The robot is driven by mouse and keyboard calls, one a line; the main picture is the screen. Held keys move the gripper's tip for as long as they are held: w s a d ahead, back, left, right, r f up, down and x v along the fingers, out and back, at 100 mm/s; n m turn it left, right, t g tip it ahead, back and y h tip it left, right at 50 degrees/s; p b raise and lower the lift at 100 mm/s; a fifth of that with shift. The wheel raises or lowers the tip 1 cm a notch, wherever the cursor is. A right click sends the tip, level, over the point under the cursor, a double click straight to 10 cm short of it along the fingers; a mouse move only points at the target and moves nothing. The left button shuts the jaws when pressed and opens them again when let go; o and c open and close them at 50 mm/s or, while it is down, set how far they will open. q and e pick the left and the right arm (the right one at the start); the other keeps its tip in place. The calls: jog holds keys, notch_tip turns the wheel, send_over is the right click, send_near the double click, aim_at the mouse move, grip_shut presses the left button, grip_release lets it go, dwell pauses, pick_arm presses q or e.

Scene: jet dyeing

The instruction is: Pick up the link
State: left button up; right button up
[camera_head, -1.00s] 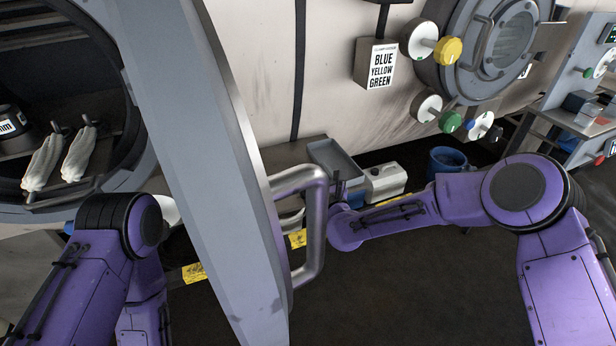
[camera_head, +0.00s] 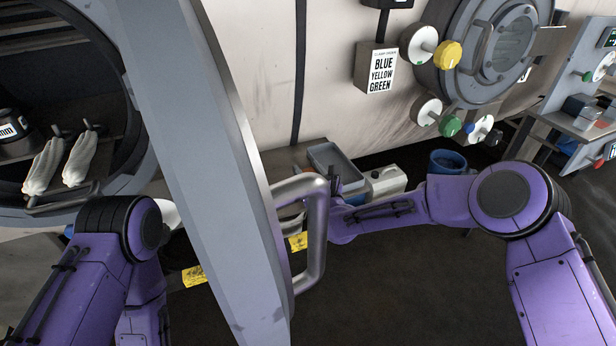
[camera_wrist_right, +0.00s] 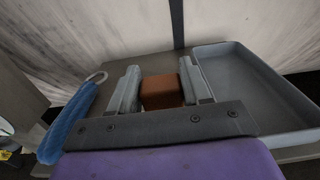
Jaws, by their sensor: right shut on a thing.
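A small orange-brown block, which I take to be the link (camera_wrist_right: 162,92), sits between the two grey fingers of my right gripper (camera_wrist_right: 160,90) in the right wrist view. The gripper is shut on it, above or at a grey-brown bench top. The lower part of the block is hidden by the gripper's dark mount. In the head view the block cannot be made out. There the right arm reaches in behind the big metal handle, beside the grey tray. The left arm shows at the left of the head view, but its gripper is out of sight.
A shallow grey tray (camera_wrist_right: 245,85) lies close right of the right gripper. A blue cloth-like item (camera_wrist_right: 72,120) with a pale hook lies left. A large open door (camera_head: 190,150) with a metal handle (camera_head: 318,235) stands between the arms. A white canister (camera_head: 385,182) stands beyond.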

jog(key=r, duration=0.3)
jog(key=shift+s+r+b, duration=0.1)
jog(key=shift+s+b, duration=0.2)
jog(key=s+r+b, duration=0.1)
jog(key=s+r, duration=0.8)
jog(key=s, duration=0.4)
jog(key=shift+s+b, duration=0.25)
jog(key=shift+b, duration=0.05)
